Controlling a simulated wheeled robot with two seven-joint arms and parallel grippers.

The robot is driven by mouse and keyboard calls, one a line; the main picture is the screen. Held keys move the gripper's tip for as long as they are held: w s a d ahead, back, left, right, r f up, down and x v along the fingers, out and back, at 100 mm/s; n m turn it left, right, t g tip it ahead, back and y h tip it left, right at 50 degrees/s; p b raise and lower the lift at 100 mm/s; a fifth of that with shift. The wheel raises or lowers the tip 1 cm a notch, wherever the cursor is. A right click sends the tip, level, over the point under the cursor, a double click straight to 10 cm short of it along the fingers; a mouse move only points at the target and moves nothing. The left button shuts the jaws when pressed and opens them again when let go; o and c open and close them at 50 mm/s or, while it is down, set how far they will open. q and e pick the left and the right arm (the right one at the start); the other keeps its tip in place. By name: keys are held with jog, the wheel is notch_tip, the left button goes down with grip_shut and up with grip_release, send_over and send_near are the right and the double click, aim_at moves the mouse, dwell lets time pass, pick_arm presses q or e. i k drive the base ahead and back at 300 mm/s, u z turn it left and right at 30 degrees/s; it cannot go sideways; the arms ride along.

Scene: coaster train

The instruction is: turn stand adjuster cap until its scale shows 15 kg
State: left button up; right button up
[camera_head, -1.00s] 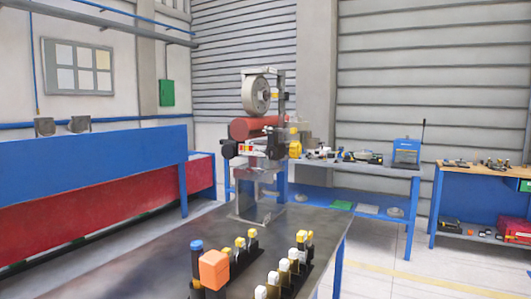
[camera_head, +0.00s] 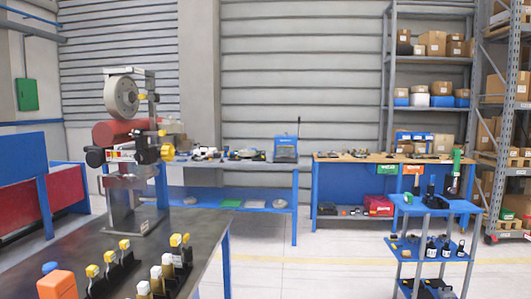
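A grey stand (camera_head: 135,220) rises from the far part of a dark-topped table (camera_head: 185,255), at the left of the head view. It carries a round grey wheel (camera_head: 121,97), a red cylinder (camera_head: 118,132) and a black and yellow mechanism. A yellow knob-like part (camera_head: 167,152) sits at its right side; I cannot tell whether this is the adjuster cap. No scale reading is legible at this distance. Neither of my grippers is in view.
Rows of yellow-topped and white-topped pieces (camera_head: 162,280), an orange block (camera_head: 57,285) and a blue cap (camera_head: 49,267) are at the table's near edge. A blue workbench (camera_head: 230,165) stands behind. A blue shelf cart (camera_head: 436,205) stands right. Open floor lies between.

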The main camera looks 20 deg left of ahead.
aim_at(168, 152)
jog(key=z, duration=0.5)
jog(key=i, duration=2.8)
jog(key=u, duration=2)
